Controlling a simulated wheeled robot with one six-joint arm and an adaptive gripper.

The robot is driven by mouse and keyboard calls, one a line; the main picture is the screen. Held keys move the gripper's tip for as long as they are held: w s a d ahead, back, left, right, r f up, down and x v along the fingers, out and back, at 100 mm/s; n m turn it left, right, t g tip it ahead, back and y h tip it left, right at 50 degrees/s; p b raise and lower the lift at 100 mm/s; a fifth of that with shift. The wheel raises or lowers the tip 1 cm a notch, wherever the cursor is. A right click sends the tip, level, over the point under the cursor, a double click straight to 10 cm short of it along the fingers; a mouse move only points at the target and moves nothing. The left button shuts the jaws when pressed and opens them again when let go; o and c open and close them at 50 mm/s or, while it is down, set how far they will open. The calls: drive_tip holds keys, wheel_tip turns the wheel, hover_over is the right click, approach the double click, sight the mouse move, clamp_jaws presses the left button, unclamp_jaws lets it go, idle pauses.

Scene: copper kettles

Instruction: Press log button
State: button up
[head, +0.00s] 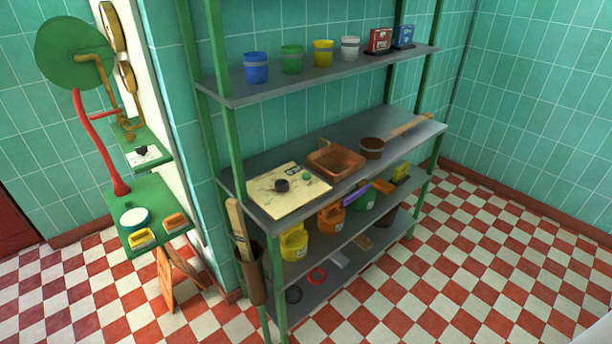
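No button in the head view is clearly marked as the log button. A cream board (268,205) lies on the middle shelf of the green-framed rack. On it are a dark round knob or cup (282,186) and a small green round piece, possibly a button (306,176). A white plate with a black knob (142,153) sits on a small green wall ledge at the left. Writing on these is too small to read. My gripper is not in view.
The metal rack's middle shelf (402,141) also holds a brown basket (336,161) and a brown pot (371,148). Coloured buckets stand above; jugs stand below. A green stand (150,205) with a red post is at left. Checkered floor (480,250) is clear at right.

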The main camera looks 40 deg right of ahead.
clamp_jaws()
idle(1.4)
